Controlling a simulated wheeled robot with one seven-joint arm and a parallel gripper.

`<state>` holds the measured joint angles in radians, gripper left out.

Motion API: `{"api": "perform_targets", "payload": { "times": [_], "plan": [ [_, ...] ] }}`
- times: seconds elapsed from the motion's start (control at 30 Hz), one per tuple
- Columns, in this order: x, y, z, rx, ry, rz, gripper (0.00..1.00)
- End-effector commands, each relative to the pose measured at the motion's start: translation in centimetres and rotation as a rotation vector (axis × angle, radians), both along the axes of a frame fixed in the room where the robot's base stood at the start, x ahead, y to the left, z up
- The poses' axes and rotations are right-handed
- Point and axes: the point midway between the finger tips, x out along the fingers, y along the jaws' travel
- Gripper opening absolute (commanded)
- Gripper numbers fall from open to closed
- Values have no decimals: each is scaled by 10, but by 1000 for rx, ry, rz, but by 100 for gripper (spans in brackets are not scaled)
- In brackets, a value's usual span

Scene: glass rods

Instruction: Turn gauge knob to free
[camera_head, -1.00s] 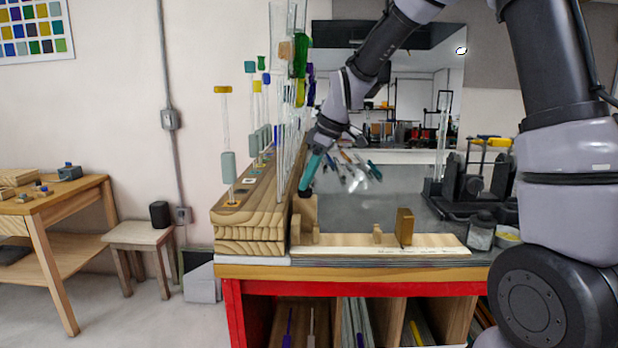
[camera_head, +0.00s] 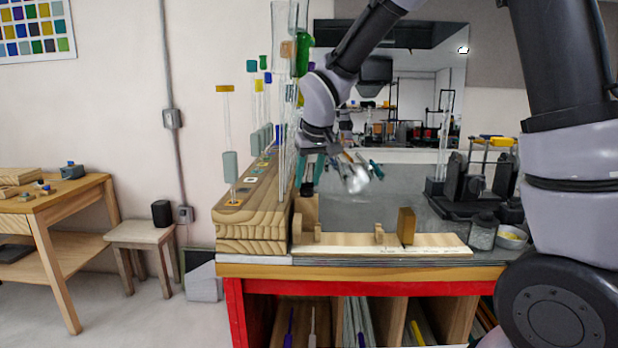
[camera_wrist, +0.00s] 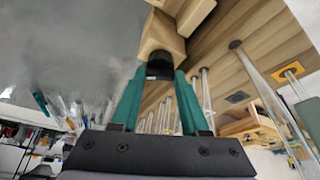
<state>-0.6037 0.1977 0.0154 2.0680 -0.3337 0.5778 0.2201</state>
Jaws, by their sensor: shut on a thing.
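The gauge is a pale wooden strip (camera_head: 345,244) with dark markings along the bench's front edge. An upright wooden block (camera_head: 306,212) stands at its left end. The dark round gauge knob (camera_wrist: 160,66) sits on this wooden block (camera_wrist: 163,38) in the wrist view. My gripper (camera_head: 307,190) reaches down to the block, with teal fingers. In the wrist view my gripper (camera_wrist: 160,78) is shut on the knob, one finger on each side.
A stepped wooden rack (camera_head: 250,222) with tall glass rods stands close left of my gripper. A brown upright block (camera_head: 406,226) and a small peg (camera_head: 379,234) stand on the strip. A glass jar (camera_head: 482,232) and black apparatus are at the right. The grey bench middle is fairly clear.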

Motion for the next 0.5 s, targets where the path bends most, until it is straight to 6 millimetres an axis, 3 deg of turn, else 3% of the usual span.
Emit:
{"api": "perform_targets", "payload": {
  "times": [0.5],
  "plan": [
    [0, 2, 1, 2, 0, -177, 0]
  ]
}}
